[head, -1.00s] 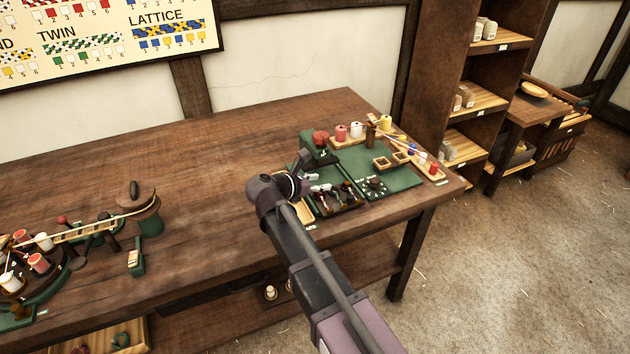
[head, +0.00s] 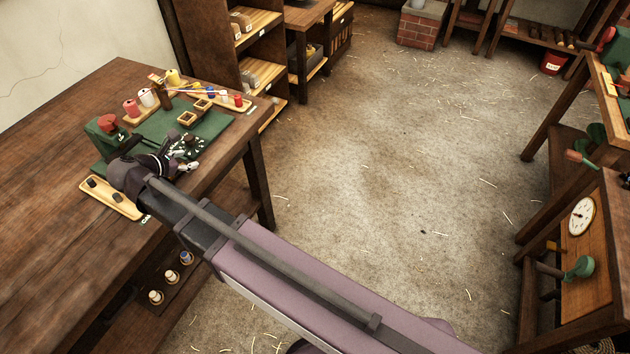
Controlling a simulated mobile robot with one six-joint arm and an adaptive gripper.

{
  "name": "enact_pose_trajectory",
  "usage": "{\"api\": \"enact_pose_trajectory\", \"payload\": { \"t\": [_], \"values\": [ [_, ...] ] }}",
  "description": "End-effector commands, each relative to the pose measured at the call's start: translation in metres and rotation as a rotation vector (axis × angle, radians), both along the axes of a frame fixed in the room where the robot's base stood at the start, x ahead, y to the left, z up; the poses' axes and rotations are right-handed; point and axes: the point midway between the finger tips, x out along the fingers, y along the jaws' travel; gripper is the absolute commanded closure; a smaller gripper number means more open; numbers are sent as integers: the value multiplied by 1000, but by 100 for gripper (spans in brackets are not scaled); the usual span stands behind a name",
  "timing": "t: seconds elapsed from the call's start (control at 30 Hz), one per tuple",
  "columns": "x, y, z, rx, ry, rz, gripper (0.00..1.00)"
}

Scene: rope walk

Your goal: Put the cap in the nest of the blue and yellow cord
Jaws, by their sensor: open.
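My gripper (head: 184,166) is open over the front of the green work board (head: 215,126) at the bench's right end. No object shows between its fingers. Two small dark pieces, which look like caps, lie on a pale wooden tray (head: 126,207) to the left of and below my gripper. Cords, including blue and yellow bits, run across the back right of the board by a wooden strip (head: 243,108). Two small square wooden frames (head: 187,118) sit on the board. A dark dial-like piece with pale marks (head: 188,147) is partly hidden by my gripper. I cannot tell which place is the nest.
A red-topped green device (head: 106,128) stands left of my gripper. Red, white and yellow spools (head: 147,98) stand behind the board. The bench's left part (head: 50,150) is bare. Open floor (head: 400,170) lies to the right, with another bench (head: 570,120) beyond.

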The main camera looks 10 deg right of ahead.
Motion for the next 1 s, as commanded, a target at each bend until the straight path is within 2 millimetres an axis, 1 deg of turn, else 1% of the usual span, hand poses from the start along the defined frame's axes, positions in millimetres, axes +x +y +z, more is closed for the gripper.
{"api": "enact_pose_trajectory", "payload": {
  "t": [0.03,0.1,0.23,0.4,0.57,0.7,1.0],
  "values": [
    [1,-23,-5,53,2,-64,41],
    [2,-48,-12,127,3,-151,41],
    [2,-92,-24,260,0,-319,41],
    [-4,-145,-39,427,-11,-546,41],
    [-14,-190,-51,572,-28,-769,41],
    [-26,-226,-59,692,-47,-970,41],
    [-59,-292,-73,920,-102,-1416,41]
  ]
}}
